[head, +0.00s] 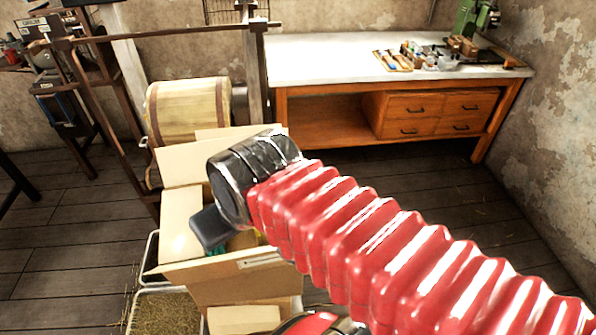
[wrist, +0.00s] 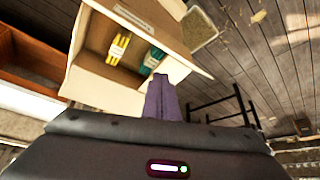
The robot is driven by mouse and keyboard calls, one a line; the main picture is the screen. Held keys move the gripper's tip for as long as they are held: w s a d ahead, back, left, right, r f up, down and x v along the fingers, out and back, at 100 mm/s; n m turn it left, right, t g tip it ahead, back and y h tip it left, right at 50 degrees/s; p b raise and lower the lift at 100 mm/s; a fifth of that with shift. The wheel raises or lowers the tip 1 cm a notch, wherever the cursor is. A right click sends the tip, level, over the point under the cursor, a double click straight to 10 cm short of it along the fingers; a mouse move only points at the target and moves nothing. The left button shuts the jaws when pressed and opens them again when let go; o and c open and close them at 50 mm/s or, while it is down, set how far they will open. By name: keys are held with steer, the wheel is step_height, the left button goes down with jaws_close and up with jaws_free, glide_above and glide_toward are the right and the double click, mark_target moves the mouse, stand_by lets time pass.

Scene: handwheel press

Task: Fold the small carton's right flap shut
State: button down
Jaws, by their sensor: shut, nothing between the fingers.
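The small open carton (head: 230,288) stands below my arm in the head view. Its left flap (head: 181,222) and back flap (head: 190,160) show there, and its front side bears a pale label. My arm hides its right side, so I cannot make out the right flap. In the wrist view the carton (wrist: 108,72) is open, with yellow pieces (wrist: 119,47) and a green piece (wrist: 152,60) inside. My gripper (head: 205,232) is over the carton's left part. In the wrist view its fingers (wrist: 161,85) are shut and empty, at the carton's edge; contact is unclear.
A straw-filled bin (head: 165,308) stands at front left; it also shows in the wrist view (wrist: 200,27). A wooden barrel (head: 188,110) and the press frame (head: 128,150) stand behind. A workbench (head: 400,75) is at the back right. Plank floor is clear before it.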

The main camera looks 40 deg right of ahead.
steer(key=shift+w, duration=0.1)
stand_by(0.3)
steer(key=w+d+m+y, duration=0.2)
steer(key=d+m, duration=0.2)
steer(key=d, duration=2.8)
steer(key=shift+w+d+f+m+t+y, duration=0.15)
steer(key=shift+w+f+m+t+y, duration=0.15)
steer(key=shift+t, duration=0.1)
steer(key=a+r+x, duration=0.1)
steer(key=a+x, duration=0.1)
steer(key=x, duration=1)
steer(key=shift+w+a+f, duration=0.2)
steer(key=shift+w+a, duration=0.15)
steer(key=shift+a, duration=0.1)
